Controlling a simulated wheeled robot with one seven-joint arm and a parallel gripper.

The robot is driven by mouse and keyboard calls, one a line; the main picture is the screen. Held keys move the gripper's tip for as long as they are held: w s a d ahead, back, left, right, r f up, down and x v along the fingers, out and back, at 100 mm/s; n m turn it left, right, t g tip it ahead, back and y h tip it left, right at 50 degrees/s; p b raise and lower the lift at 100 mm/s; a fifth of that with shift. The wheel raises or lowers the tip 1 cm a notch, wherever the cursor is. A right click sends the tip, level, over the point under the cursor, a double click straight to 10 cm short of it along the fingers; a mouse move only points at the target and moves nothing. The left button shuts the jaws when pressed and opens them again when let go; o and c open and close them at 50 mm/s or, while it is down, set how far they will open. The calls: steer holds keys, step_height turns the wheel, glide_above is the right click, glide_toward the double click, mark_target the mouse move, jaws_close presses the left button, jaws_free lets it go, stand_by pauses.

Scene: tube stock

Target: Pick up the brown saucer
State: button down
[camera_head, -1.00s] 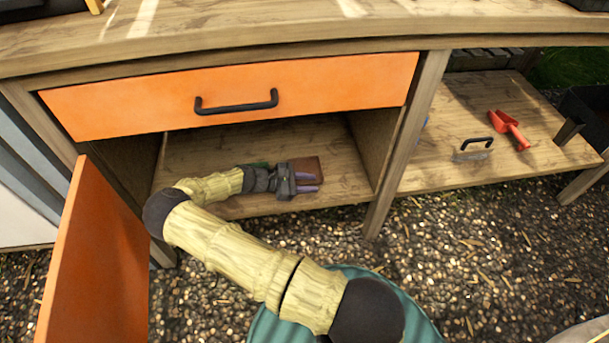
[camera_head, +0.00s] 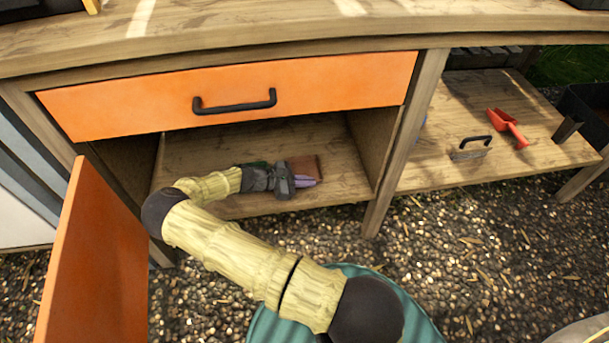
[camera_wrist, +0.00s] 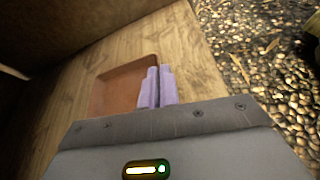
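The brown saucer (camera_head: 307,164) is a square, shallow, reddish-brown dish on the wooden shelf of the open cupboard. In the wrist view the saucer (camera_wrist: 117,92) lies just left of centre, flat or nearly so on the shelf. My gripper (camera_head: 307,181) reaches into the cupboard from the left at the saucer's near side. In the wrist view its two purple fingers (camera_wrist: 159,73) are close together, one on each side of the saucer's right rim, shut on it. The fingers hide part of that rim.
The orange cupboard door (camera_head: 95,260) stands open at the left. The orange drawer (camera_head: 232,96) is above, and a wooden post (camera_head: 405,145) is at the right. A red scoop (camera_head: 508,127) lies on the side shelf. Bare shelf surrounds the saucer.

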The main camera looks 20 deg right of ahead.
steer(key=shift+a+r+p, duration=0.15)
steer(key=shift+r+p, duration=0.2)
steer(key=shift+r, duration=0.25)
step_height(320, 180, up, 9)
steer(key=p, duration=0.4)
steer(key=shift+d+f+p, duration=0.15)
steer(key=shift+d+p, duration=0.1)
steer(key=shift+p, duration=0.05)
